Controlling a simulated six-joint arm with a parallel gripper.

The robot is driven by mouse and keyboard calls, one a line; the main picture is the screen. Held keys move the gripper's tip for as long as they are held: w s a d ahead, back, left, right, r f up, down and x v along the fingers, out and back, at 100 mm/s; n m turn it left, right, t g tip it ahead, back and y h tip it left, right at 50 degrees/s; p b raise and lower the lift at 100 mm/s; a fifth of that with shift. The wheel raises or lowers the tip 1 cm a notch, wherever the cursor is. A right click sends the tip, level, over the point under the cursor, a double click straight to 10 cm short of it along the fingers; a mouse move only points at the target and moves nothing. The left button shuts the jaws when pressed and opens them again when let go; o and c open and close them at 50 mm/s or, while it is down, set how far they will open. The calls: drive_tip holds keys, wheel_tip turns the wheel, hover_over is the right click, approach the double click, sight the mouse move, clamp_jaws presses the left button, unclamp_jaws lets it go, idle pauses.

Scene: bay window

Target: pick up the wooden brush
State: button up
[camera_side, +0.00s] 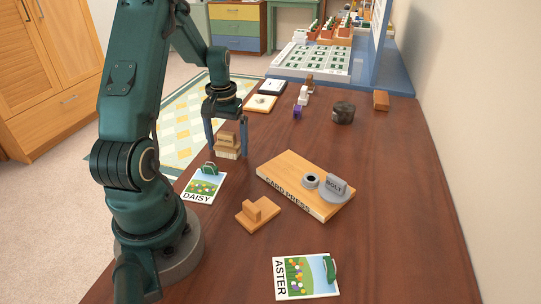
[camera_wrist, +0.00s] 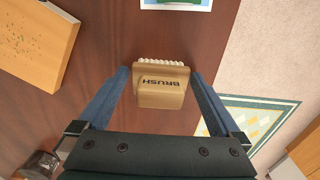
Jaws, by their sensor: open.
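The wooden brush (camera_side: 228,143) is a small tan block with pale bristles and a raised handle part. It stands near the left edge of the brown table, behind the DAISY card. In the wrist view the brush (camera_wrist: 162,86) shows its BRUSH lettering, with the bristle row toward the top. My gripper (camera_side: 228,151) is open, one blue finger on each side of the brush. In the wrist view the fingers of my gripper (camera_wrist: 160,73) flank it with a visible gap on both sides. The brush's underside is hidden.
The DAISY card (camera_side: 205,187) with a green clip lies in front of the brush. The CARD PRESS board (camera_side: 290,175) bears a BOLT weight (camera_side: 334,188). A wooden piece (camera_side: 257,213) and ASTER card (camera_side: 300,283) lie nearer. A dark round pot (camera_side: 343,113) stands further back.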

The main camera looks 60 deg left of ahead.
sight(226, 133)
drive_tip(key=shift+f, duration=0.1)
drive_tip(key=c, duration=1.3)
wheel_tip(226, 133, up, 10)
